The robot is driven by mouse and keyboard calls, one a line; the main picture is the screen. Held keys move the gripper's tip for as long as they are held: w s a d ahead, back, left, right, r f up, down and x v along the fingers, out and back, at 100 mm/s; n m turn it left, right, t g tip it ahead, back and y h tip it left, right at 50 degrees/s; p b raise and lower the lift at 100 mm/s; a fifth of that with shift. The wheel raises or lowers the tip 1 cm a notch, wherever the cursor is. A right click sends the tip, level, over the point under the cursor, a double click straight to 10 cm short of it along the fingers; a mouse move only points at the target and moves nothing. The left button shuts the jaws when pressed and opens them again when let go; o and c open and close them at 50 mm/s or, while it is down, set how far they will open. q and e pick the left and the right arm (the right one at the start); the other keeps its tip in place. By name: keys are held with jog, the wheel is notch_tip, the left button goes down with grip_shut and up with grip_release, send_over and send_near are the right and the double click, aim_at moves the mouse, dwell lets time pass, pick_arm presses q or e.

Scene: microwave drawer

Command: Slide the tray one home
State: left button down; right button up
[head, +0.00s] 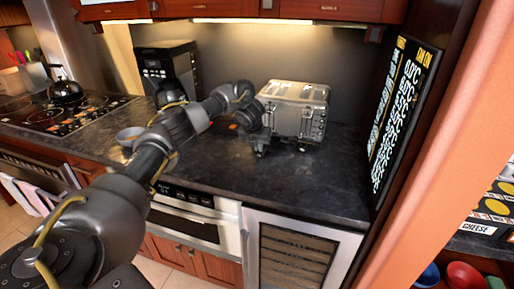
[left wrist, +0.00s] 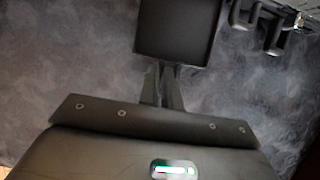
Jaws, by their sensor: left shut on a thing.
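A dark square tray (left wrist: 177,32) with a thin raised rim shows at the top of the left wrist view. My left gripper (left wrist: 163,84) has its fingers close together at the tray's near edge, shut on it. In the head view my left gripper (head: 252,116) is low over the counter, just left of the silver toaster (head: 297,106). The tray is hard to make out in that view, as my arm and gripper cover that area. Part of the toaster, with dark levers (left wrist: 243,14), shows at the top right of the left wrist view. My right gripper is out of view.
The dark counter (head: 320,190) is clear in front of the toaster. A black coffee maker (head: 168,62) stands at the back left, and a bowl (head: 130,135) sits farther left. A lettered board (head: 402,110) bounds the right side. A drawer microwave (head: 182,225) is under the counter.

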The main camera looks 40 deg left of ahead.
pick_arm(q)
jog(key=shift+w+a, duration=0.3)
jog(key=shift+w, duration=0.5)
jog(key=shift+w+a, duration=0.3)
jog(key=shift+w, duration=0.5)
jog(key=shift+w+a, duration=0.1)
jog(key=shift+w, duration=0.05)
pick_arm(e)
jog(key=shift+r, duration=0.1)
